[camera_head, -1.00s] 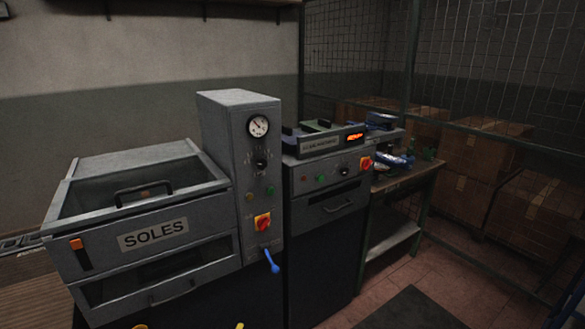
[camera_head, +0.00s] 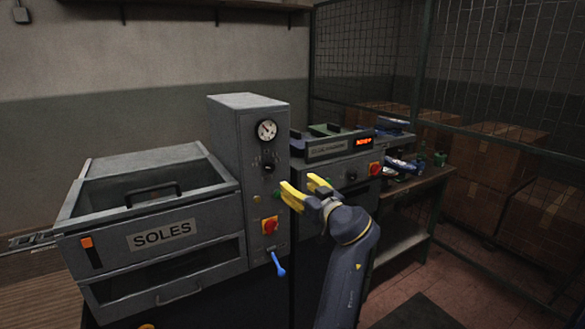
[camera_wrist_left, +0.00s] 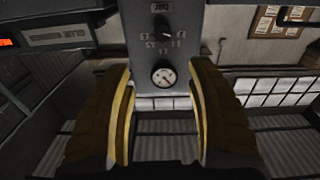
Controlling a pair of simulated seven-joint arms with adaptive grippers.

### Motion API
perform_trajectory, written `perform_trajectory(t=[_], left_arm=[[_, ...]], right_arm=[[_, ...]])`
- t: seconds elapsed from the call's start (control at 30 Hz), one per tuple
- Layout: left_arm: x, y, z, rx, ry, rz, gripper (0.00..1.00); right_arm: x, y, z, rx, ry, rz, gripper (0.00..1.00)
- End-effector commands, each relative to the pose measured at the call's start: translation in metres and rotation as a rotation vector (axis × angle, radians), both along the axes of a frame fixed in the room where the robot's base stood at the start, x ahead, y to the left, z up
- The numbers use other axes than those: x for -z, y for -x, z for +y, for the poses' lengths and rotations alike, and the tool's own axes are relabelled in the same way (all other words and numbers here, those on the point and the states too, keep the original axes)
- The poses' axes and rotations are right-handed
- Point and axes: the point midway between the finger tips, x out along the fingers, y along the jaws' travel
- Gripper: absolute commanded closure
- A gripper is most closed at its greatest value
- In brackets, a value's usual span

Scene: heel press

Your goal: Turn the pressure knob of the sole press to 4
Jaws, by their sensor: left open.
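The sole press has a tall grey control column (camera_head: 235,150) beside a box labelled SOLES (camera_head: 162,234). On the column front, a small black pressure knob (camera_head: 267,168) sits below a round white gauge (camera_head: 267,130). Its setting is too small to read. My left gripper (camera_head: 305,190), with yellow fingers, is open and empty in front of the column, right of and lower than the knob in the head view. In the left wrist view, the knob (camera_wrist_left: 162,28) appears above the gauge (camera_wrist_left: 163,75), which shows between the open fingers (camera_wrist_left: 162,115). My right gripper is not in view.
Below the knob are a red-yellow switch (camera_head: 270,225) and a blue lever (camera_head: 278,264). A second machine (camera_head: 345,165) with a lit red display stands to the right, partly behind my arm. A wire-mesh fence (camera_head: 480,90) and boxes (camera_head: 495,160) are beyond.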

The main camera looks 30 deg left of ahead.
Motion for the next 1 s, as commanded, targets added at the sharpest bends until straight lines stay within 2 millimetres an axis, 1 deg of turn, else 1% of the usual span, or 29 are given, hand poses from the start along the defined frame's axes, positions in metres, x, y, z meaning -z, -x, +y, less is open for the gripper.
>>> perform_trajectory(t=[0.13, 0.27, 0.37, 0.7, 1.0], left_arm=[[0.003, 0.001, 0.004, -0.014, 0.026, -0.024, 0.43], [0.003, -0.005, 0.012, -0.012, 0.03, -0.032, 0.43], [0.002, -0.012, 0.024, -0.013, 0.028, -0.032, 0.43], [0.003, -0.045, 0.077, -0.012, 0.027, -0.029, 0.43], [0.003, -0.072, 0.119, -0.01, 0.027, -0.029, 0.43]], right_arm=[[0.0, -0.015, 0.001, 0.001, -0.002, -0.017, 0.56], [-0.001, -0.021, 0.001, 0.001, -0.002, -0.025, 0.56], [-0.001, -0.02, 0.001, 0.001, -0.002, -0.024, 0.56], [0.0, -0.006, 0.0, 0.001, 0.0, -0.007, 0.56], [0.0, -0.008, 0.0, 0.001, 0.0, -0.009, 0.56]])
